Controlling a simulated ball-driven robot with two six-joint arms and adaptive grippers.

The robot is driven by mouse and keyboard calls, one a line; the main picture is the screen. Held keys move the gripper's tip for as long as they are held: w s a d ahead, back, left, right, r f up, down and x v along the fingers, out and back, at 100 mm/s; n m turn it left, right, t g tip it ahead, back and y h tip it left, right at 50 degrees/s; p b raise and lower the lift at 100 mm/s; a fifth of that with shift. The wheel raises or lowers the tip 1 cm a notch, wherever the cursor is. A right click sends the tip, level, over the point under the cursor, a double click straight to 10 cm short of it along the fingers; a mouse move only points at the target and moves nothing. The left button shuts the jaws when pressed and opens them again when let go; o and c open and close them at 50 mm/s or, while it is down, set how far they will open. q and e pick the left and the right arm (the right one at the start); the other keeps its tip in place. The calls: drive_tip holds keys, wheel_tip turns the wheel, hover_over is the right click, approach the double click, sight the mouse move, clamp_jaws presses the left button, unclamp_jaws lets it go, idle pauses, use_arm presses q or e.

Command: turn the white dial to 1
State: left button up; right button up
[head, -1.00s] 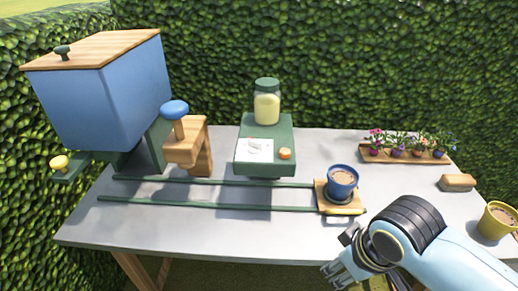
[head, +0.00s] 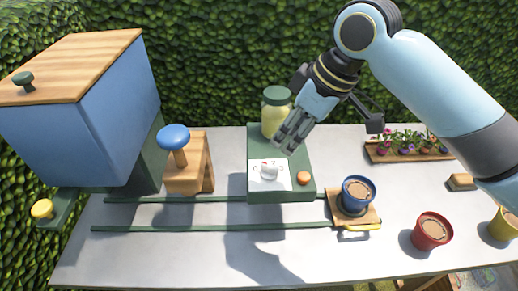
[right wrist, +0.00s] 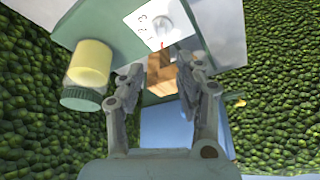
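The white dial (head: 268,170) sits on a white plate with small markings on the green box (head: 265,193). A red mark shows by the dial; which number it points to is too small to tell. My right gripper (head: 285,145) hangs in the air above the box, up and to the right of the dial in the head view. In the right wrist view the dial (right wrist: 163,28) shows beyond the fingertips, and the right gripper (right wrist: 156,75) is open and empty, its fingers apart and not touching the dial. My left gripper is out of view.
A jar (head: 276,112) with a green lid stands on the box behind the dial, close to the gripper. An orange button (head: 303,178) is right of the dial. A blue pot (head: 357,194) sits on a wooden carrier by the rails. A red pot (head: 431,231) stands at the front right.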

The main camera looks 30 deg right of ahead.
sight(270, 165)
drive_tip(key=x, duration=0.5)
drive_tip(key=shift+s+a+f, duration=0.15)
drive_tip(key=shift+a+f, duration=0.05)
drive_tip(key=shift+f, duration=0.15)
drive_tip(key=x, duration=0.3)
drive_tip(key=shift+w+p, duration=0.2)
drive_tip(key=shift+p, duration=0.2)
drive_tip(key=shift+w+f, duration=0.15)
drive_tip(key=shift+f, duration=0.55)
drive_tip(key=shift+c, duration=0.4)
drive_tip(key=c, duration=0.4)
drive_tip(key=shift+a, duration=0.1)
clamp_jaws()
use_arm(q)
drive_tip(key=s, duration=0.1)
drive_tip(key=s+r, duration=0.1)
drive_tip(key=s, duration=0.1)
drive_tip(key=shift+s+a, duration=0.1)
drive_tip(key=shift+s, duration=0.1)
